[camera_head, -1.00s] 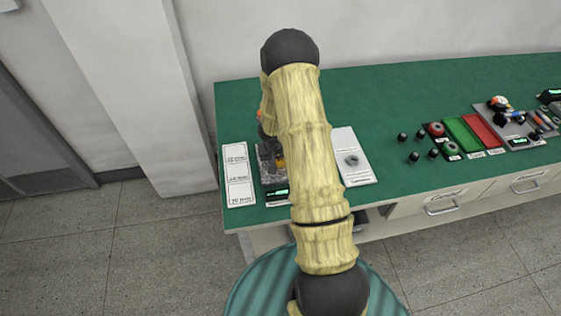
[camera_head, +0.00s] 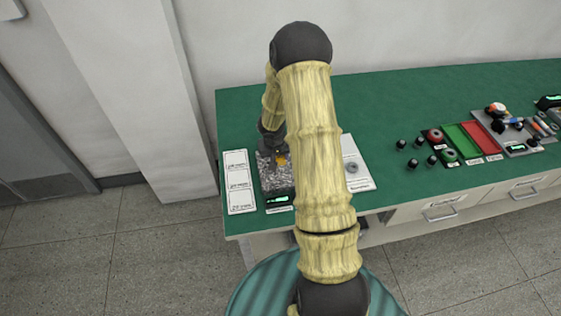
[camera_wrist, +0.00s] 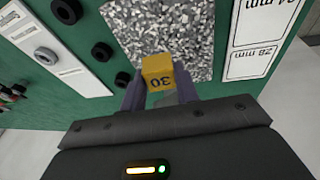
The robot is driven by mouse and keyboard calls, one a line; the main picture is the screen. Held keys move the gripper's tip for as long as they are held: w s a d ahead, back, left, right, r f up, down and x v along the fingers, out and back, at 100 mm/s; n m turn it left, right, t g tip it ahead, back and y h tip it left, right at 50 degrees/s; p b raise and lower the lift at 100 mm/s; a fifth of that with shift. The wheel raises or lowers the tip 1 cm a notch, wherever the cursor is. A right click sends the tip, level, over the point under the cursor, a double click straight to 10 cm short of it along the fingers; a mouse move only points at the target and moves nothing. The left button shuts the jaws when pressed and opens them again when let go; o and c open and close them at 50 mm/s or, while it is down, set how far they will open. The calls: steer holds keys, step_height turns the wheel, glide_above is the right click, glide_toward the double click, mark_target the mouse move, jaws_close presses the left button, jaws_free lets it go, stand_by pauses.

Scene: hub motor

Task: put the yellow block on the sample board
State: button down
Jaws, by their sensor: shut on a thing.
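My gripper (camera_wrist: 160,88) is shut on the yellow block (camera_wrist: 158,66), which bears an upside-down "30" in the wrist view. In the head view the block (camera_head: 281,159) shows just left of my arm, over the speckled grey slab (camera_head: 266,183). I cannot tell whether it touches the slab. A white board (camera_head: 241,206) with several marked fields lies left of the slab; its mm labels show in the wrist view (camera_wrist: 249,53). A second white board (camera_head: 358,175) with a grey ring lies right of the slab. Neither board's title is readable, so I cannot tell which is the sample board.
Black round pieces (camera_wrist: 101,52) stand beside the slab in the wrist view. A small green-lit display (camera_head: 278,200) is at the slab's front edge. Green and red pads (camera_head: 463,139) and several knobs lie further right. The back of the green table (camera_head: 400,95) is clear.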

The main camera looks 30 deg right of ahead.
mark_target(279, 157)
step_height(279, 157, up, 5)
steer(key=shift+f, duration=0.2)
steer(key=shift+w, duration=0.1)
stand_by(0.4)
steer(key=a+f+n, duration=0.1)
steer(key=a+f, duration=0.1)
steer(key=a, duration=0.5)
steer(key=a+f+n, duration=0.2)
steer(key=a+f, duration=0.1)
steer(key=a, duration=0.4)
steer(key=shift+a+n+t+y, duration=0.3)
steer(key=shift+a+t+y, duration=0.1)
